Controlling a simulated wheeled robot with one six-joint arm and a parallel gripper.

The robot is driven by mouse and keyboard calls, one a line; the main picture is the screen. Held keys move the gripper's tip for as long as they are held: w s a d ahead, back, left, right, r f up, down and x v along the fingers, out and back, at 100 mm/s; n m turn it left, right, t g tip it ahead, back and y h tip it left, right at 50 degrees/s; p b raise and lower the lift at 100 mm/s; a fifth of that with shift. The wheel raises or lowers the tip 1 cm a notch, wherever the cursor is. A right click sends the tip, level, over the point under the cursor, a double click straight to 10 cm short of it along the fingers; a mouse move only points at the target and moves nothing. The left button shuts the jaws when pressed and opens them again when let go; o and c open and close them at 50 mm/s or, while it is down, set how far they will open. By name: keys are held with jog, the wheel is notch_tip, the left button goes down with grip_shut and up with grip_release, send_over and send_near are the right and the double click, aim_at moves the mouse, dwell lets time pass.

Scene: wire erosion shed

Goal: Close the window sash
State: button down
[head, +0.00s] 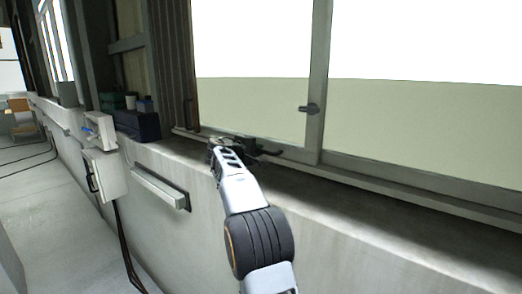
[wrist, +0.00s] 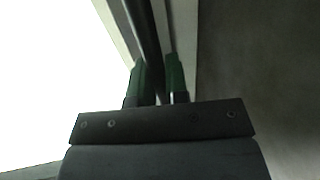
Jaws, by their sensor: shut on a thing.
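The window sash (head: 318,75) has a pale grey-green frame and stands in the wall above the sill in the head view. A small dark latch (head: 309,109) sits on its upright. My gripper (head: 238,148) is low at the sash's bottom edge, just above the sill, and partly hides what it holds. In the wrist view, the green fingertips of my gripper (wrist: 157,78) stand on both sides of a dark bar (wrist: 147,38) and are shut on it. How the bar joins the sash is hidden. How far the sash stands open I cannot tell.
The concrete sill (head: 330,205) runs along the wall. A dark box (head: 136,125) with small items stands on it to the left. A grey wall box (head: 104,174) and a pale ledge (head: 158,189) stick out below. The floor (head: 50,225) at left is mostly clear, with cables.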

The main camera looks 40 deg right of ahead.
jog(key=shift+w+a, duration=0.1)
jog(key=shift+w, duration=0.45)
jog(key=shift+r, duration=0.1)
jog(key=shift+w+a, duration=0.1)
jog(key=shift+a, duration=0.05)
jog(key=c, duration=1.2)
grip_release()
jog(key=shift+w, duration=0.2)
jog(key=shift+o, duration=0.3)
jog(key=shift+s, duration=0.1)
jog(key=b+v, duration=0.3)
jog(key=v, duration=1)
jog(key=shift+a+b, duration=0.3)
jog(key=shift+b, duration=0.1)
